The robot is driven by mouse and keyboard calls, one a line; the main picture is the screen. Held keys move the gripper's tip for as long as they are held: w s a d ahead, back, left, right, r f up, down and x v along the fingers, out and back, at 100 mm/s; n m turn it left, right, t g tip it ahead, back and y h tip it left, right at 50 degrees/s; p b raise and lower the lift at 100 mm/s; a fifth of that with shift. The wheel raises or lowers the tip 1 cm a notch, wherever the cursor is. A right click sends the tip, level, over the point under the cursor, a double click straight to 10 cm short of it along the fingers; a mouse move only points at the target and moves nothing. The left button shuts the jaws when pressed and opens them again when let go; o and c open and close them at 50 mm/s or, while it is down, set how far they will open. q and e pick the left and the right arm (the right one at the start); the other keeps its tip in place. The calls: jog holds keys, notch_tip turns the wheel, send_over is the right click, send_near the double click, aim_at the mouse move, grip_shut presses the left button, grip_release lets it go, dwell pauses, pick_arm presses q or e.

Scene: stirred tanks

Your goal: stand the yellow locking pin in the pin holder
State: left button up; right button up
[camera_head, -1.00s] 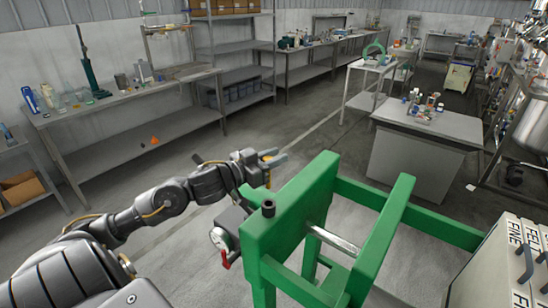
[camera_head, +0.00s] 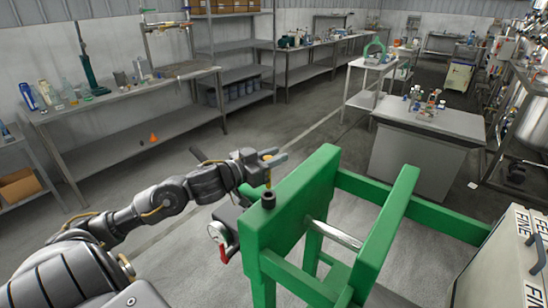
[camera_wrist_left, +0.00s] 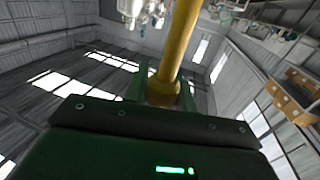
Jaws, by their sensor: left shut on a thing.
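My left gripper (camera_head: 277,158) is shut on the yellow locking pin (camera_head: 268,174), which hangs upright below the fingers in the head view. The pin holder (camera_head: 268,199) is a short black cup on top of the green frame's near left corner. In the head view the pin lines up just above the cup; I cannot tell its distance in depth or whether its tip touches. In the left wrist view the yellow pin (camera_wrist_left: 178,50) is large and runs up out of the picture, with a collar near the jaws. My right gripper is not in view.
The green frame (camera_head: 312,190) stands close in front, with a steel bar (camera_head: 335,234) across it. A grey and red device (camera_head: 222,236) sits at its left side. A labelled box (camera_head: 505,265) is at the lower right. A grey table (camera_head: 435,120) with bottles stands behind.

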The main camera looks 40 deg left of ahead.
pick_arm(q)
jog(key=shift+f+b, duration=0.85)
jog(key=shift+f, duration=0.6)
jog(key=shift+f+b, duration=0.7)
jog(key=shift+f, duration=0.65)
jog(key=o, duration=1.1)
jog(key=shift+c, duration=0.2)
jog(key=shift+s, duration=0.1)
